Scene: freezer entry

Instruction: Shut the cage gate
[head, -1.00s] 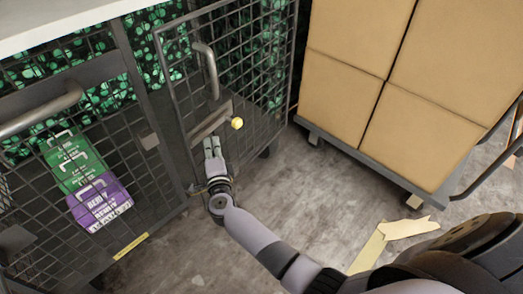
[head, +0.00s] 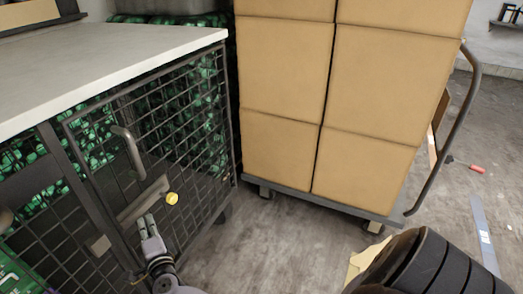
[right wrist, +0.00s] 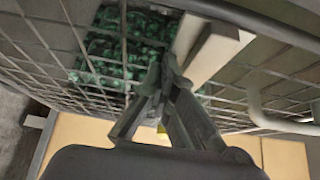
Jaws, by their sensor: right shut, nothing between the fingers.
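The cage gate (head: 190,125) is a dark wire-mesh panel under the white worktop, with a curved grey handle (head: 128,148), a pale latch bar (head: 143,200) and a yellow knob (head: 172,198). Its left edge lies close to the dark cage post (head: 88,205); I cannot tell whether it sits flush. My right gripper (head: 147,224) is shut and empty, just below the latch bar at the gate's front. In the right wrist view its fingertips (right wrist: 168,62) are close to the mesh and the latch bar (right wrist: 212,45); contact is unclear. My left gripper is out of view.
The white worktop (head: 110,55) overhangs the cage. A cart stacked with cardboard boxes (head: 370,95) stands right of the gate. Green goods (head: 205,90) fill the space behind the mesh. The floor (head: 270,235) between cage and cart is clear.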

